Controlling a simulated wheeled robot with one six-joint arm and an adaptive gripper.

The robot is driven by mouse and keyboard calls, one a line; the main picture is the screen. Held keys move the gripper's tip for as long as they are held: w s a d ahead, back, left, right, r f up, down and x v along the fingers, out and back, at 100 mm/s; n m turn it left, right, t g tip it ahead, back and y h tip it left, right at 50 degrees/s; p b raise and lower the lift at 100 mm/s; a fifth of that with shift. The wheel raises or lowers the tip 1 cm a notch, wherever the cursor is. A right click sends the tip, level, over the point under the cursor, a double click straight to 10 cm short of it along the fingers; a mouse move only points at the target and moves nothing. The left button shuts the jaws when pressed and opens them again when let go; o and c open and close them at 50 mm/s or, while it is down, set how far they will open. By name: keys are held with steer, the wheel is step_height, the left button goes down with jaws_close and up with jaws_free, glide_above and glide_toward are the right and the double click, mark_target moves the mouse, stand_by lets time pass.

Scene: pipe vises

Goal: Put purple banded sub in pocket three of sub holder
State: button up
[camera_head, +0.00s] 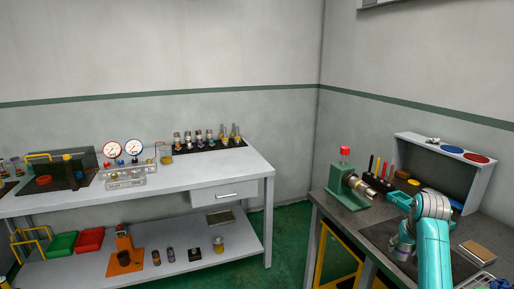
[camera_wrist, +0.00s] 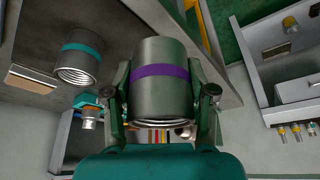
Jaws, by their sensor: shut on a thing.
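In the wrist view, my gripper (camera_wrist: 162,98) is shut on the purple banded sub (camera_wrist: 160,50), a grey metal cylinder with a purple band and a threaded end towards me. A finger presses on each side. In the head view, my gripper (camera_head: 402,245) is low over the right bench, partly hidden by my arm; I cannot make out the sub there. A dark rack (camera_head: 208,146) with several small banded cylinders stands at the back of the left bench. It may be the sub holder, but its pockets are too small to tell apart.
A teal banded sub (camera_wrist: 78,60) stands apart on the dark bench top. A green vise (camera_head: 343,178) clamps a metal pipe at the right bench's left edge. An open-fronted grey shelf (camera_head: 470,172) stands behind my arm. Green floor (camera_head: 290,235) is clear between the benches.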

steer(key=s+a+f+n, duration=0.1)
steer(key=s+a+f, duration=1)
steer(key=a+f, duration=0.2)
steer(key=s+a+f+n+y, duration=0.1)
steer(key=s+a+f+n, duration=0.1)
steer(key=s+a+f, duration=1)
step_height(320, 180, down, 6)
steer(key=a, duration=0.2)
steer(key=shift+a+f, duration=0.15)
steer(key=shift+a, duration=0.15)
